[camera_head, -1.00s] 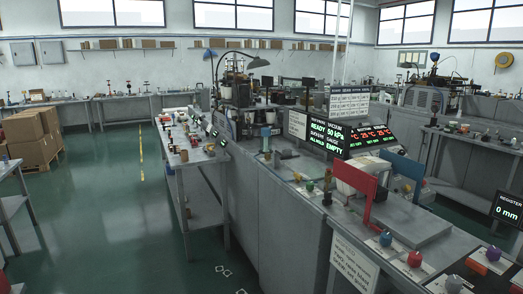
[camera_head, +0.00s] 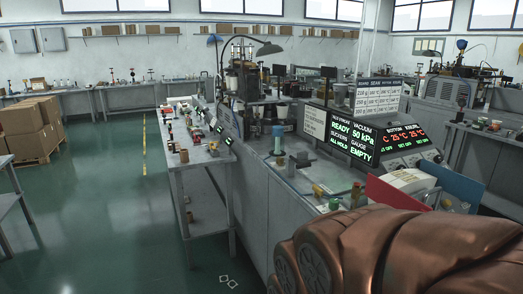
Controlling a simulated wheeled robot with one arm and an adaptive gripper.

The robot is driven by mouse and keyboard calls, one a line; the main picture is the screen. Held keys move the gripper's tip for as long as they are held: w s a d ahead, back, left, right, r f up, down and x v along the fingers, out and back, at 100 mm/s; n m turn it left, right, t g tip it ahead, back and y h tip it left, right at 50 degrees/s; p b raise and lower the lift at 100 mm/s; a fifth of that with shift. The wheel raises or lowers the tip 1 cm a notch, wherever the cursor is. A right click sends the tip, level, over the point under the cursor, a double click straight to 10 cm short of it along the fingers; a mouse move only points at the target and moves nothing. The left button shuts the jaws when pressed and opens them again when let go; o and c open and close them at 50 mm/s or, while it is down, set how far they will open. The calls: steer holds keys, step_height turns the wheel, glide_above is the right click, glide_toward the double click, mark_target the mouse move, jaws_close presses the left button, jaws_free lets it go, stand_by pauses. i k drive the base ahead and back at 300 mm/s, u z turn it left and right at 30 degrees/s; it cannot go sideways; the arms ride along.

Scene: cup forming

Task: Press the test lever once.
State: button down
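I cannot tell which part is the test lever. A second display (camera_head: 402,138) shows 25 °C readings. My gripper is not in view. My copper-coloured arm (camera_head: 400,250) fills the lower right and hides the near part of the bench.
A red panel (camera_head: 395,197) and a blue panel (camera_head: 452,183) stand upright just beyond my arm. A side table (camera_head: 203,160) with small items stands left of the bench. Stacked boxes (camera_head: 30,130) sit at far left. The green floor (camera_head: 110,220) between is clear.

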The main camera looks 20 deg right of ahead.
mark_target(300, 166)
steer(key=z, duration=0.15)
steer(key=i, duration=1.1)
steer(key=z, duration=0.3)
